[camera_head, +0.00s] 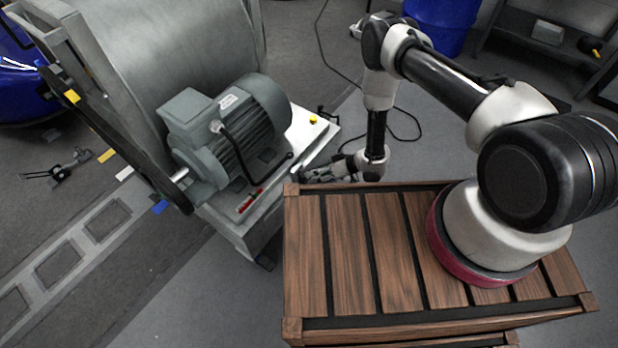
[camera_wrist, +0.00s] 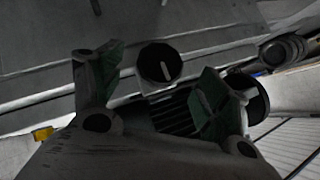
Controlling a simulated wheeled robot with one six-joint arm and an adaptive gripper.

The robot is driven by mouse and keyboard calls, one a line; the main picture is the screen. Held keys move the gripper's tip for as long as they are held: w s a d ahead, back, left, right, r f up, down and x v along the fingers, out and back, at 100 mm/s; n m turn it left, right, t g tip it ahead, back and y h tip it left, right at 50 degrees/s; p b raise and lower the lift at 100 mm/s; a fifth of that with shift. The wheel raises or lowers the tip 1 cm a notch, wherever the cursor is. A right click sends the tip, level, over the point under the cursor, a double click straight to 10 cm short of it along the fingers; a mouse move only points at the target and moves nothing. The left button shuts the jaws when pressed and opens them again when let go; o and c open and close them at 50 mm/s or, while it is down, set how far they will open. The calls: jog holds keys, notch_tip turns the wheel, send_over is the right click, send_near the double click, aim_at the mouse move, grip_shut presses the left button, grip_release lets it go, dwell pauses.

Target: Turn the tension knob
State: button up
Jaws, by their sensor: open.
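In the head view my gripper (camera_head: 318,173) is low beside the right end of the machine's pale bench (camera_head: 305,138). The knob cannot be made out in the head view.
A grey motor (camera_head: 235,125) with a black cable sits on the bench, beside a large grey drum (camera_head: 180,50). A red-and-black tool (camera_head: 249,200) lies on the bench's near edge. A blue barrel (camera_head: 440,25) stands behind. In the wrist view a ribbed grey cylinder (camera_wrist: 284,50) is at right.

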jog(key=v, duration=0.6)
jog(key=shift+d+r, duration=0.2)
jog(key=shift+d, duration=0.05)
jog(key=shift+s, duration=0.15)
